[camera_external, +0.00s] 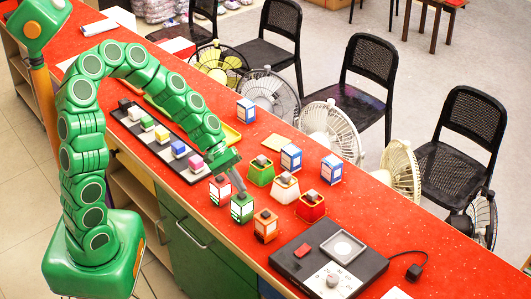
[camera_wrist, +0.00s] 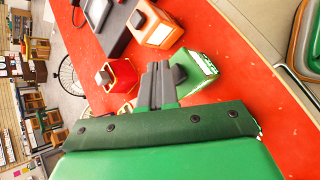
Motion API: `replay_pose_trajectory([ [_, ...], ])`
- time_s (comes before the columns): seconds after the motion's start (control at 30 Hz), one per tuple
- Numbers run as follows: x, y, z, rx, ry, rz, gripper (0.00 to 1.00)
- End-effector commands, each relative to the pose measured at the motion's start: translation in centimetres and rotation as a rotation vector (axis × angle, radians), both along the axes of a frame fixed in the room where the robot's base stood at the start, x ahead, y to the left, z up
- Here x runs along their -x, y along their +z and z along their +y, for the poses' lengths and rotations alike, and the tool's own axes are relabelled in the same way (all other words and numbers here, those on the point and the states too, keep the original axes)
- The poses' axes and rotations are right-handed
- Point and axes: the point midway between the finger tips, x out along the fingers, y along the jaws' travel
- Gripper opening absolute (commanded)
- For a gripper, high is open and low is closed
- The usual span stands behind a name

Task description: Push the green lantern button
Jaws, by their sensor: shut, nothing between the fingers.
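The green lantern (camera_external: 242,209) is a small green box with white panels, standing on the red counter in the front row of lanterns. In the wrist view the green lantern (camera_wrist: 196,66) is partly hidden behind my gripper, with a dark grey button (camera_wrist: 178,74) on its top. My gripper (camera_external: 238,189) points down just above the green lantern, fingers shut and empty. In the wrist view my gripper (camera_wrist: 158,68) has its fingertips right beside the button; I cannot tell whether they touch it.
A red-and-white lantern (camera_external: 220,190) and an orange lantern (camera_external: 265,229) flank the green one. Tapered green (camera_external: 260,175), white (camera_external: 285,190) and red (camera_external: 311,209) boxes stand behind. A black device (camera_external: 365,262) lies right; a black tray of coloured blocks (camera_external: 137,131) lies left. Fans line the far edge.

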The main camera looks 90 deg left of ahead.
Motion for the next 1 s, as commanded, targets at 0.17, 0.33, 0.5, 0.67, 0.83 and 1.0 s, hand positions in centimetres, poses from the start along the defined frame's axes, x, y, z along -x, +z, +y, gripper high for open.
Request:
replay_pose_trajectory([
  [0.17, 0.0, 0.1, 0.0, 0.0, 0.0, 0.0, 0.0],
  [0.33, 0.0, 0.1, 0.0, 0.0, 0.0, 0.0, 0.0],
  [0.5, 0.0, 0.9, 0.0, -0.001, -0.001, 0.0, 0.0],
  [0.67, 0.0, 2.1, 0.0, -0.001, 0.0, 0.0, 0.0],
  [0.83, 0.0, 3.4, 0.0, -0.001, 0.0, -0.001, 0.0],
  [1.0, 0.0, 4.7, -0.1, -0.001, -0.001, 0.0, 0.0],
])
